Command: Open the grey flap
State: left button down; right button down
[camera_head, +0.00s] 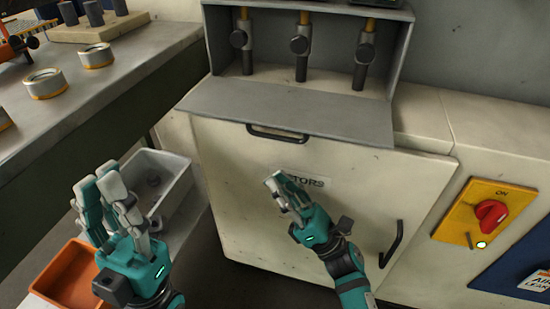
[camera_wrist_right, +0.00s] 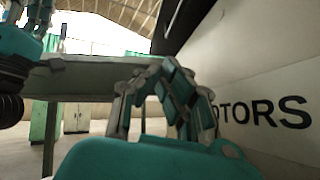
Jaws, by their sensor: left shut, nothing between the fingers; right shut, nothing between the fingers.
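The grey flap (camera_head: 285,108) is folded down and sticks out from the front of the grey box (camera_head: 398,45), so the box's opening is uncovered. A black handle (camera_head: 278,132) shows at the flap's front edge. My right gripper (camera_head: 276,182) is shut and empty, below and apart from the flap, in front of the cream panel (camera_head: 235,185) with the "MOTORS" label. Its fingers also show in the right wrist view (camera_wrist_right: 160,85), beside that lettering. My left gripper (camera_head: 98,183) is shut and empty, well to the left of the flap.
Several dark valves (camera_head: 300,45) stand inside the box. A bench (camera_head: 120,72) with metal rings is at the left. A grey bin (camera_head: 180,180) and an orange bin (camera_head: 75,275) sit low at the left. A red switch (camera_head: 491,212) on a yellow plate is at the right.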

jog(key=r, duration=0.1)
jog(key=w+r, duration=0.1)
jog(key=r, duration=0.1)
jog(key=a+r, duration=0.1)
jog(key=r, duration=0.1)
jog(key=shift+w+r, duration=0.2)
jog(key=shift+w, duration=0.15)
